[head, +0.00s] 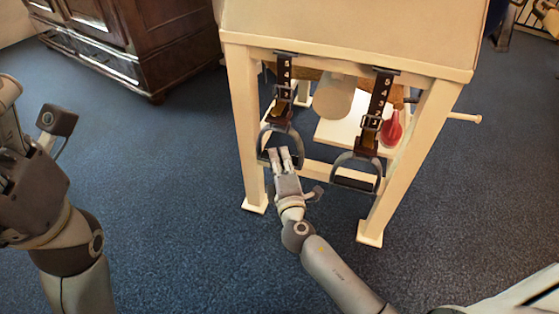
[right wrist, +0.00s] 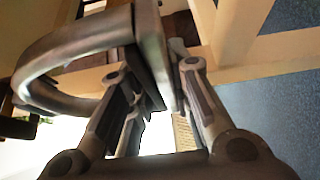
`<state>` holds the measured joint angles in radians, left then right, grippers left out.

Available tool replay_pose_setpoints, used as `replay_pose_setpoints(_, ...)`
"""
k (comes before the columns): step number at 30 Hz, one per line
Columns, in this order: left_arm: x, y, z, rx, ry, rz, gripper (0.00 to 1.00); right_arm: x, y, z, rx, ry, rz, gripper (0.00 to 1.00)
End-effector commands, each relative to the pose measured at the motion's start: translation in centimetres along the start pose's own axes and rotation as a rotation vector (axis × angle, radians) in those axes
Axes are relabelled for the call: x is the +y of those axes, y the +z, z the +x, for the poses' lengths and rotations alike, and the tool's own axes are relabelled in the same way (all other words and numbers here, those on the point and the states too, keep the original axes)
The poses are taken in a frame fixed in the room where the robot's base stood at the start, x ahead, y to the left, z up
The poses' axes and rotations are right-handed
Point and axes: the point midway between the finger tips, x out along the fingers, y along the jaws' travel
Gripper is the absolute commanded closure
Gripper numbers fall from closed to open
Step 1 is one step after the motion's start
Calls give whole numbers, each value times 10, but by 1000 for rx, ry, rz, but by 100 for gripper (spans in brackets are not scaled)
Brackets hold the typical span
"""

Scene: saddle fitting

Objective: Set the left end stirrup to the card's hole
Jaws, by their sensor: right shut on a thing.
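The left end stirrup (head: 263,143), a grey metal arch with a dark tread, hangs from a dark strap (head: 283,92) with a buckle and pale numbers; 5, 4 and 3 show. My right gripper (head: 280,158) is shut on its lower part. In the right wrist view the stirrup (right wrist: 75,55) passes between the fingers (right wrist: 160,85). The right end stirrup (head: 357,170) hangs free from a similar strap (head: 378,98). My left gripper (head: 52,140) is at the far left, away from the stirrups; its jaw state is unclear. I cannot make out a card.
The straps hang under the edge of a cream wooden stand (head: 350,55) with splayed legs. A white shelf (head: 340,135), a pale cylinder (head: 335,97) and a red object (head: 392,128) are behind them. A dark wooden cabinet (head: 130,45) stands back left. Blue carpet (head: 160,170) is clear between.

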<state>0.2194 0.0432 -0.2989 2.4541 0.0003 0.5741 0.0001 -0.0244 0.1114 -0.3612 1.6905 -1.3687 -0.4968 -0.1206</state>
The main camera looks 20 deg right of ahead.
Motion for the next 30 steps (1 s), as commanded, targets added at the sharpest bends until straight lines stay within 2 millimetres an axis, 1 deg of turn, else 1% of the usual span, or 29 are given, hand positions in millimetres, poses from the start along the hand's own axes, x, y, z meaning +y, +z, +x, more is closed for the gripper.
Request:
replay_pose_setpoints(1,0,1,0,-5,-1,-1,32,4,0,0,0,2,1,100)
replay_pose_setpoints(10,0,1,-1,-5,0,-1,32,3,0,0,0,2,1,100)
replay_pose_setpoints(11,0,1,-1,-5,0,-1,32,3,0,0,0,2,1,78)
replay_pose_setpoints(15,0,1,-1,-5,0,-1,32,3,0,0,0,2,1,60)
replay_pose_setpoints(16,0,1,-1,-5,0,-1,32,3,0,0,0,2,1,59)
replay_pose_setpoints(25,0,0,-1,-4,2,-1,32,2,0,-1,0,1,0,59)
replay_pose_setpoints(28,0,0,-1,-4,2,-1,32,1,0,-6,0,-1,0,59)
replay_pose_setpoints(30,0,0,-1,-4,2,-1,32,1,0,-14,1,-1,0,59)
